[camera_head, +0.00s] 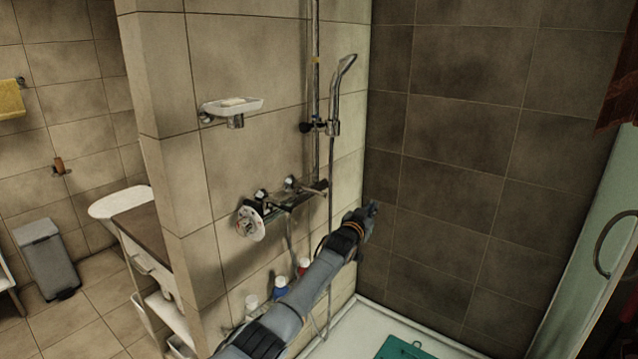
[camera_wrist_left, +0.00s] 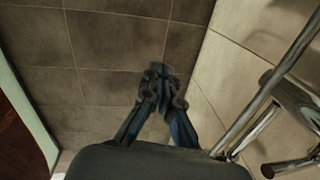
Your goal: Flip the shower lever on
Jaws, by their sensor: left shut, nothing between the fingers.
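The shower fixture (camera_head: 285,197) is a metal mixer bar on the tiled wall. A round pale dial with a red mark (camera_head: 250,222) sits at its left end. Small knobs stand along its top; I cannot tell which part is the lever or its position. My left gripper (camera_head: 370,210) is shut and empty, to the right of the fixture and apart from it in the picture. In the left wrist view, its closed fingers (camera_wrist_left: 161,72) point toward the dark tiles, with metal fixture parts (camera_wrist_left: 298,100) at the right. My right gripper is out of view.
A hand shower (camera_head: 341,80) hangs on a vertical rail above the fixture. A soap dish (camera_head: 232,106) is on the wall to the upper left. Several bottles (camera_head: 282,288) stand below, partly behind my left arm. The shower tray (camera_head: 440,345) holds a green mat.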

